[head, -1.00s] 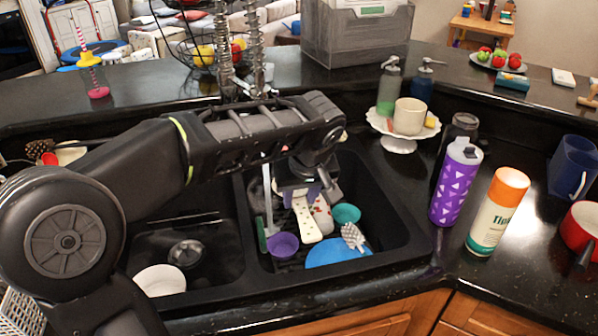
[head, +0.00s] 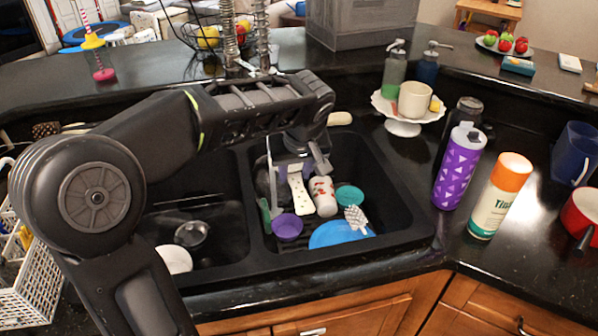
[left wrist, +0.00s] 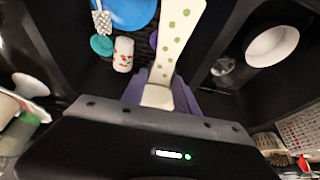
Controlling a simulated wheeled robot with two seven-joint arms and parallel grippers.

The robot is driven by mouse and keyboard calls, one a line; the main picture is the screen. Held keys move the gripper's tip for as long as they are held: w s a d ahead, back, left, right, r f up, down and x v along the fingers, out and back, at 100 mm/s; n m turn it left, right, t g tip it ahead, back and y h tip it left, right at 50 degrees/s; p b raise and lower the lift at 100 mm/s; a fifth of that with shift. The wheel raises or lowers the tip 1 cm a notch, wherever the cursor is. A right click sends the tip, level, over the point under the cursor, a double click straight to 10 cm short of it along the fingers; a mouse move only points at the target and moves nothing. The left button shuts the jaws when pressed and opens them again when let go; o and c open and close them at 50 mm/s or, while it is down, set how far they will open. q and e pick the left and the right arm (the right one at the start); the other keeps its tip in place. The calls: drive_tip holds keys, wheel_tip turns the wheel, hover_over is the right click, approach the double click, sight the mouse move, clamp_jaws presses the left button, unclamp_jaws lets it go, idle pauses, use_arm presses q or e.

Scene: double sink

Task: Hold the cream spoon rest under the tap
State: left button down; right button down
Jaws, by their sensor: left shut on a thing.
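The cream spoon rest (head: 299,192) is long and flat with a dotted pattern; it hangs from my left gripper (head: 296,163) over the right sink basin. In the left wrist view the spoon rest (left wrist: 175,38) runs up from between the fingers, its dots green. My left gripper (left wrist: 160,90) is shut on its end. The tap (head: 240,38), with metal coils, stands behind the sink; its spout is hidden behind my left arm. I cannot tell whether the spoon rest is under the outlet. My right gripper is not in view.
The right basin holds a purple cup (head: 287,227), teal bowl (head: 349,196), blue plate (head: 340,235), brush (head: 356,218) and white patterned cup (head: 323,196). A white bowl (head: 174,261) sits in the left basin. A purple bottle (head: 460,166) stands right of the sink.

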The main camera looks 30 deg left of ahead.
use_arm(q)
drive_tip(key=w+a, duration=0.1)
drive_tip(key=a, duration=0.1)
drive_tip(key=w+a+f+p, duration=0.1)
drive_tip(key=a, duration=0.1)
drive_tip(key=w+a+p, duration=0.1)
drive_tip(key=w+a, duration=0.1)
drive_tip(key=a, duration=0.1)
drive_tip(key=shift+f, duration=0.3)
drive_tip(key=shift+w+a+f, duration=0.1)
drive_tip(key=shift+w+a, duration=0.15)
drive_tip(key=shift+a, duration=0.25)
drive_tip(key=shift+w+a+f, duration=0.1)
drive_tip(key=shift+w+a, duration=0.15)
drive_tip(key=shift+a, duration=0.2)
drive_tip(key=shift+w+d, duration=0.3)
drive_tip(key=shift+w, duration=0.2)
drive_tip(key=shift+s+a, duration=0.3)
drive_tip(key=shift+s, duration=0.25)
drive_tip(key=shift+w+d, duration=0.1)
drive_tip(key=shift+w, duration=0.1)
idle(0.5)
drive_tip(key=shift+w+d, duration=0.2)
drive_tip(key=shift+w, duration=0.15)
